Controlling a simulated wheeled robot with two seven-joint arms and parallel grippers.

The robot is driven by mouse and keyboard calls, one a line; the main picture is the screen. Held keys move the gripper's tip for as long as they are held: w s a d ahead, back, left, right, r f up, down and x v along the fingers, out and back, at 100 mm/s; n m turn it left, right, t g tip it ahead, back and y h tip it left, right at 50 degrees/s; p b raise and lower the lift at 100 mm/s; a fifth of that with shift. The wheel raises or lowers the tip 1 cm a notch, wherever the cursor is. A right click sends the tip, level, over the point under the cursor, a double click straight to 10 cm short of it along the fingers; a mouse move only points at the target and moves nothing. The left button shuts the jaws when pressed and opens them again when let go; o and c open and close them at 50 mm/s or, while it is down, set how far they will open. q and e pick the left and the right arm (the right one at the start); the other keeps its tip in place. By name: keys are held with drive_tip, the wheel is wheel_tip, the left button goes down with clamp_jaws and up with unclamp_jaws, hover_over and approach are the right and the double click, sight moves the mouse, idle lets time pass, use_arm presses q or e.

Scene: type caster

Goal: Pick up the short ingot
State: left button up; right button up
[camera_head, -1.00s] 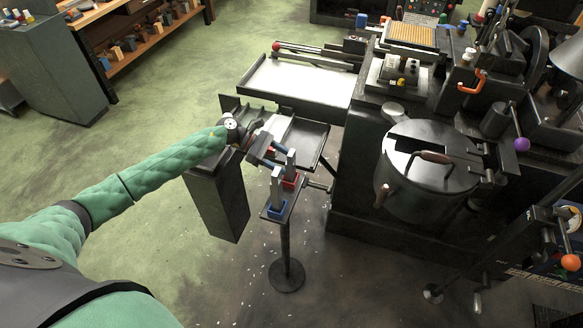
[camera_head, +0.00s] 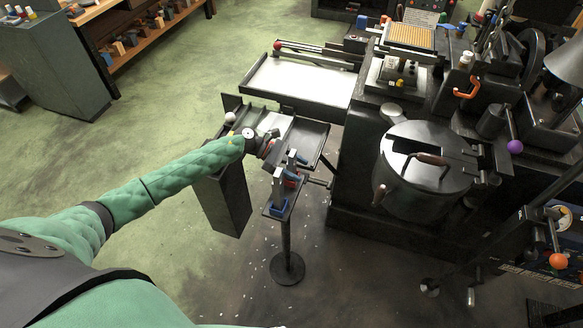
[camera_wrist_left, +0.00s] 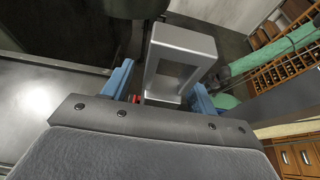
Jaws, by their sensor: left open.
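Two upright grey metal ingots stand on a small pedestal stand (camera_head: 274,212). The nearer ingot (camera_head: 278,183) is in a blue holder (camera_head: 278,207). The farther ingot (camera_head: 291,160) is at the red holder, now mostly covered by my gripper. I cannot tell which ingot is shorter. My left gripper (camera_head: 295,167) is open at the farther ingot, with its blue fingers on either side. In the left wrist view, a grey ingot (camera_wrist_left: 153,70) with a rectangular opening stands between the blue fingers (camera_wrist_left: 160,92); contact cannot be told. My right gripper is not in view.
A dark tray table (camera_head: 312,140) stands just behind the stand. A large machine with a round lidded pot (camera_head: 425,165) is to the right. A pale-topped tray (camera_head: 300,78) is farther back. Green floor (camera_head: 180,110) is open at the left.

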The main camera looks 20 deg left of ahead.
use_arm(q)
clamp_jaws()
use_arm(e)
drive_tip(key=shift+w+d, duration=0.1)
use_arm(q)
drive_tip(key=shift+r, duration=0.15)
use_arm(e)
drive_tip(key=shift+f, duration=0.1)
use_arm(q)
drive_tip(key=shift+r+b, duration=0.3)
drive_tip(key=shift+b, duration=0.1)
wheel_tip(320, 180, up, 9)
drive_tip(key=b, duration=0.4)
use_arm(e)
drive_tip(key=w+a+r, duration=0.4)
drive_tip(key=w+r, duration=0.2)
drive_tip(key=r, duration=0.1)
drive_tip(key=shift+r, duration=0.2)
